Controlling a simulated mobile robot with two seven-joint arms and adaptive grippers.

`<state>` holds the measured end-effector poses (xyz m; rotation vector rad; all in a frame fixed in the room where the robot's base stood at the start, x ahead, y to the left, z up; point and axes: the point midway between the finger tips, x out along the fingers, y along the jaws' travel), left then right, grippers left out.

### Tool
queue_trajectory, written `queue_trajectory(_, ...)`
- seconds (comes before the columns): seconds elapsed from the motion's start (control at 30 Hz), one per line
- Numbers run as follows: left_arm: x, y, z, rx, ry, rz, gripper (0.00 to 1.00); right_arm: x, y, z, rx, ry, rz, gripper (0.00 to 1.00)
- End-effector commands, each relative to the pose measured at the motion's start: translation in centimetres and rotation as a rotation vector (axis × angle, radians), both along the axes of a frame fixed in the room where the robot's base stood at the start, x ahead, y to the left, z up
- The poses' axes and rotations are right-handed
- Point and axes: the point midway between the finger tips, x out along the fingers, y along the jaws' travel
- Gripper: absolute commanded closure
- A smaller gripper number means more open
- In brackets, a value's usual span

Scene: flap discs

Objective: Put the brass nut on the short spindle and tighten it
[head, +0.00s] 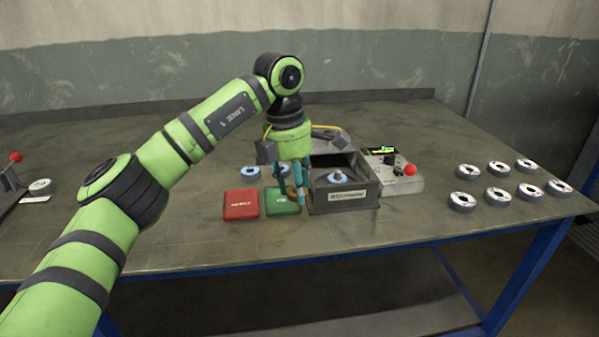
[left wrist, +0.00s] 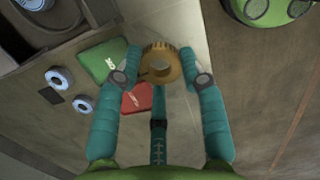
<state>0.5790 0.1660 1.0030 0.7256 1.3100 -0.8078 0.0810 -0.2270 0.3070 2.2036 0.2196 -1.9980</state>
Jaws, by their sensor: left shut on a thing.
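My left gripper (head: 299,192) hangs above the bench between the green pad and the grey open box. Its teal fingers (left wrist: 161,75) are shut on the brass nut (left wrist: 161,64), a ribbed gold ring with a hole, held near the fingertips. The grey box (head: 345,198) stands to the right of the gripper in the head view. Inside it lies a pale disc with a blue centre (head: 338,178). The box also shows at the upper left of the left wrist view (left wrist: 75,22). A spindle is too small to make out clearly. My right gripper is not in view.
A red pad (head: 241,205) and a green pad (head: 283,202) lie left of the box, with two blue-centred discs (head: 251,172) behind them. A control box (head: 393,178) with a red knob stands right of the box. Several discs (head: 498,168) lie far right. The front bench is clear.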

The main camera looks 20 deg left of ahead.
Motion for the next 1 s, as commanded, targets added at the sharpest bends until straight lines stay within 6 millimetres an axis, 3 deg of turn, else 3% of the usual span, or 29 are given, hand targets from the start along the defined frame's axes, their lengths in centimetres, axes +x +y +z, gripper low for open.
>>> queue_trajectory(0.3,-6.8,0.6,-5.2,0.007,0.008,-0.765,0.96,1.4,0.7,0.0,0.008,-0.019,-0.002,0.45)
queue_trajectory(0.6,-13.1,1.0,-9.8,0.012,0.01,-1.495,0.96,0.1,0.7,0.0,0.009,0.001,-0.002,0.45)
queue_trajectory(1.0,-18.2,1.3,-13.5,0.016,0.009,-2.099,0.96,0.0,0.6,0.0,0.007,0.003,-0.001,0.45)
